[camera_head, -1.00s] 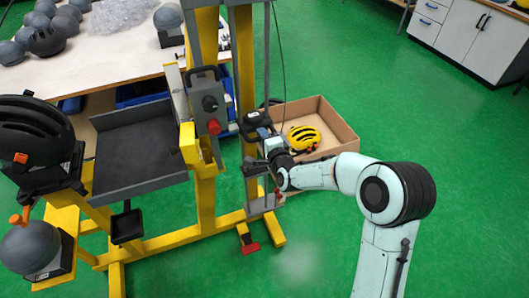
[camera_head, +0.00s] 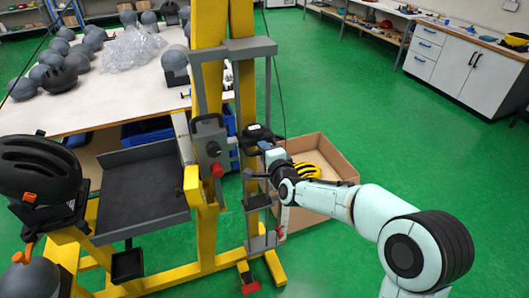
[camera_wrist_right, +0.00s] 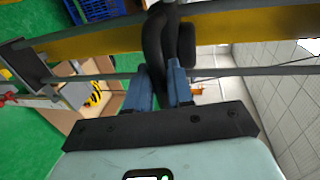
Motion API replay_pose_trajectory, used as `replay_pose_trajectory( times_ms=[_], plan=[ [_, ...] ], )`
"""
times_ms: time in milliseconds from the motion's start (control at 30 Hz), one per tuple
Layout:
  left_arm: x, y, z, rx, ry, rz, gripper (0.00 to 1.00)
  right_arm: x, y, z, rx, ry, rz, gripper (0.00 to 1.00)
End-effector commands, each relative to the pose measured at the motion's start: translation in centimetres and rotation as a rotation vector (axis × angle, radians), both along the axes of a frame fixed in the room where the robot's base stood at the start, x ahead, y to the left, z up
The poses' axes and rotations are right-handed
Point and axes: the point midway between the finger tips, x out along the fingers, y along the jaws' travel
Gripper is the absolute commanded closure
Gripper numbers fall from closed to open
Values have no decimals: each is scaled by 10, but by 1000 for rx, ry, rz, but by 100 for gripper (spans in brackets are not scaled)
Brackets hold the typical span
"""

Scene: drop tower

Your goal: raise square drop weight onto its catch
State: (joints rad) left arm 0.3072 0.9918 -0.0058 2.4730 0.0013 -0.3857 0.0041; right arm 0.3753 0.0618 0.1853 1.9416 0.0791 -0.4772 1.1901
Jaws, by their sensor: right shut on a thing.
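The yellow drop tower (camera_head: 204,235) stands left of my right arm, with thin upright guide rails on its right side. A dark block with a pale label, which looks like the square drop weight (camera_head: 257,133), sits at the rails at mid-height. My right gripper (camera_head: 263,156) is beside it. In the right wrist view, the blue fingers (camera_wrist_right: 160,85) are closed around a black loop handle (camera_wrist_right: 160,45). How the handle joins the weight is partly hidden. I cannot make out the catch. My left gripper is not in view.
A cardboard box (camera_head: 340,200) holding a yellow helmet (camera_head: 307,170) stands on the floor behind my right arm. A grey tray (camera_head: 140,190) and a black helmet (camera_head: 40,168) are at left. A table (camera_head: 110,95) with several grey headforms stands behind. Green floor at right is clear.

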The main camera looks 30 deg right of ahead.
Motion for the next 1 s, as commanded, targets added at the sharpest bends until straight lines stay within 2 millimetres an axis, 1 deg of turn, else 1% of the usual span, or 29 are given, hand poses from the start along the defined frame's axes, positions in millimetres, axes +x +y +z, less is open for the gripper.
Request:
replay_pose_trajectory(
  times_ms=[33, 67, 100, 400, 533, 667, 800, 1000],
  plan=[
    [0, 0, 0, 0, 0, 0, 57, 2, 0, 10, -7, -22, -2, 100],
    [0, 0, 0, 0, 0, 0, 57, 2, 0, 10, -7, -22, -2, 69],
    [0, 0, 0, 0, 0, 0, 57, 2, 0, 9, -7, -22, -2, 62],
    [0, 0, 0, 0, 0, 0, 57, 0, 0, 9, -6, -19, -2, 62],
    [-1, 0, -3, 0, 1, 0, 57, -10, 2, 11, -7, -20, -2, 62],
    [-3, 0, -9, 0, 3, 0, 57, -32, 7, 14, -8, -19, -1, 62],
    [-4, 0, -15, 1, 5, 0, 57, -63, 15, 19, -6, -16, -1, 62],
    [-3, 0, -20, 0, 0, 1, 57, -100, 24, 25, -3, -12, -1, 62]
  ],
)
